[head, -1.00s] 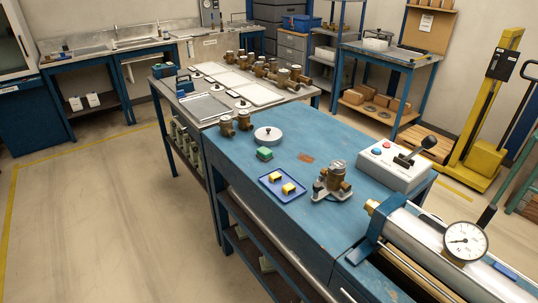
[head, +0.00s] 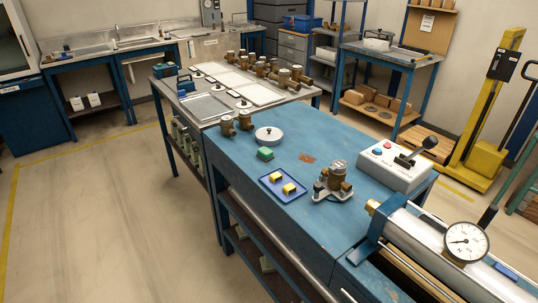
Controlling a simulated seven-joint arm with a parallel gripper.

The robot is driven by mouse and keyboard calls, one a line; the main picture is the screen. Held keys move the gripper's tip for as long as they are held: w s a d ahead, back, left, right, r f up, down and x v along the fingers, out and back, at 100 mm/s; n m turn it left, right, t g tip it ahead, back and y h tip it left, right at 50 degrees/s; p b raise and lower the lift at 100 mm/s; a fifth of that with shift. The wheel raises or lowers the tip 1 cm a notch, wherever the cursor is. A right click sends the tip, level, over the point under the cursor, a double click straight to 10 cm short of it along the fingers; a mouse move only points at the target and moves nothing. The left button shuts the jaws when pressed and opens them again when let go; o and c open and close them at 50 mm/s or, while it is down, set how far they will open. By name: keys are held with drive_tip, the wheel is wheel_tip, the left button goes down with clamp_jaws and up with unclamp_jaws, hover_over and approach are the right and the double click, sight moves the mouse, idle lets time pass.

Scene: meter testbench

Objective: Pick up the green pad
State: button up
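The green pad (head: 265,153) is a small block lying on the blue bench top, near its left edge. It sits between a round white lidded dish (head: 268,134) behind it and a blue tray (head: 270,178) in front of it. Nothing covers the pad. My gripper is not in the head view.
A brass meter on a stand (head: 333,183) is right of the tray. A control box with a lever (head: 397,163) stands at the right edge. Brass fittings (head: 227,125) stand behind left. A gauge cylinder (head: 455,262) fills the front right. Bench surface around the pad is mostly clear.

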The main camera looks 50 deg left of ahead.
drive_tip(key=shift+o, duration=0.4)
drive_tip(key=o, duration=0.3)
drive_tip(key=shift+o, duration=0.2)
